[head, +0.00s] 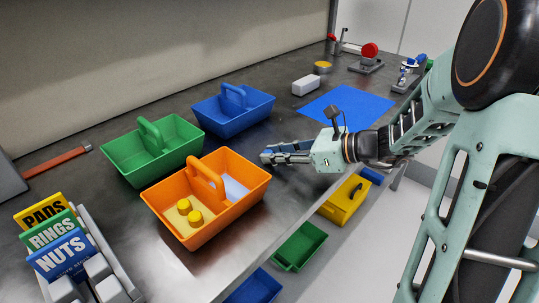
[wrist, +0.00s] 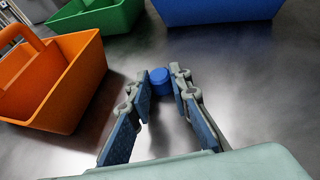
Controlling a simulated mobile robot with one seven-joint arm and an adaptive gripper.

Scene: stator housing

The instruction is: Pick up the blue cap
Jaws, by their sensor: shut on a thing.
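The blue cap (wrist: 160,77) is a small round blue piece. In the wrist view it sits between the fingertips of my gripper (wrist: 161,86). The fingers have blue pads and are shut on the cap's sides. In the head view my gripper (head: 268,157) reaches left over the dark table, to the right of the orange tote. The cap is too small and too much covered by the fingers to make out there. I cannot tell whether the cap still touches the table.
An orange tote (head: 232,206) holding yellow pieces stands close left of my gripper. A green tote (head: 126,167) and a blue tote (head: 241,119) stand behind. A blue mat (head: 343,106) and a white box (head: 306,85) lie farther back. Open bins sit below the table edge.

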